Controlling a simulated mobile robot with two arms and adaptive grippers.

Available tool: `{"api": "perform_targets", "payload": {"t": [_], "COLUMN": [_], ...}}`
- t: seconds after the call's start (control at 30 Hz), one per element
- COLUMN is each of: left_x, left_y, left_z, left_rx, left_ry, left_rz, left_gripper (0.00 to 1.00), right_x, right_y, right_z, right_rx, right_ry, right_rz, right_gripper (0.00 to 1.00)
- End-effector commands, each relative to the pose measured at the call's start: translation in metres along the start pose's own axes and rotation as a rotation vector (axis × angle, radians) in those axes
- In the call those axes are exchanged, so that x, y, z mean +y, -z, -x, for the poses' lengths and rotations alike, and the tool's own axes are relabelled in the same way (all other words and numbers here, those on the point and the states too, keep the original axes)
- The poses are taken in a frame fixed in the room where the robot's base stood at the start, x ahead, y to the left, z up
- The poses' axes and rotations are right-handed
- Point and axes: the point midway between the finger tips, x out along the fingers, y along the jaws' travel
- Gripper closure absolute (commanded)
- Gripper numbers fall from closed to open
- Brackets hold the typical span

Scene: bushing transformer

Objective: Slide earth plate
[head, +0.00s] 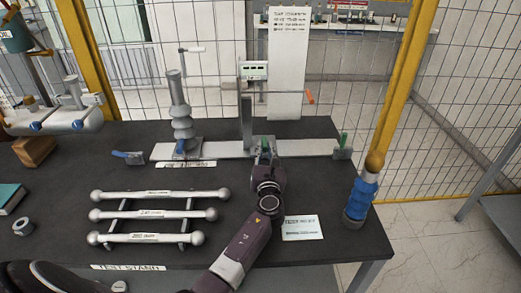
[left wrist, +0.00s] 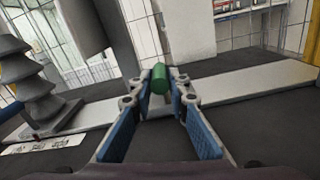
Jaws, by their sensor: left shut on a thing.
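The earth plate (head: 305,147) is a long, flat, light metal bar lying across the back of the dark table. It also shows in the left wrist view (left wrist: 245,80). A green upright handle (left wrist: 160,78) stands at the plate, between my left fingertips in the left wrist view. My left gripper (head: 263,150) reaches the plate's front edge near its middle and is shut on the green handle. It also shows in the left wrist view (left wrist: 163,92), with blue finger pads on both sides. The fingers partly hide the handle. My right gripper is not in view.
A grey ribbed bushing (head: 182,122) and a post with a gauge (head: 246,115) stand at the plate. A blue-handled part (head: 128,156) lies left; another green handle (head: 343,140) is at the right end. A metal bar rack (head: 160,214) and a blue ribbed insulator (head: 361,198) stand nearer.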

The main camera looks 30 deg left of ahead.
Motion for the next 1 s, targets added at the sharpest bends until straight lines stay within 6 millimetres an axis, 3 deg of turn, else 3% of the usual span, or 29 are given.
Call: {"api": "perform_targets", "payload": {"t": [0.03, 0.07, 0.2, 0.57, 0.73, 1.0], "left_x": [-0.004, -0.004, -0.003, -0.002, -0.002, -0.003], "left_y": [-0.001, -0.001, -0.001, 0.000, 0.001, 0.000], "left_z": [0.001, 0.001, 0.001, 0.005, 0.029, 0.087], "left_rx": [-0.002, -0.002, -0.002, -0.001, 0.000, 0.000], "left_ry": [0.009, 0.009, 0.008, 0.005, 0.006, 0.007], "left_rz": [0.003, 0.003, 0.003, 0.002, 0.002, 0.003], "left_gripper": [1.00, 0.81, 0.67, 0.67, 0.67, 0.67], "right_x": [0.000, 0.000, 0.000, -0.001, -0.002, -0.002], "right_y": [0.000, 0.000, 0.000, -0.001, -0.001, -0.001], "right_z": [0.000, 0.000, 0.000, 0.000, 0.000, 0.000], "right_rx": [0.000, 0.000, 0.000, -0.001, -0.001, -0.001], "right_ry": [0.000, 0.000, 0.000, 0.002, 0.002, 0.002], "right_rz": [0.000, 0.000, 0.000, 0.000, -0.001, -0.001], "right_gripper": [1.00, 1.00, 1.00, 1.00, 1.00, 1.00]}}
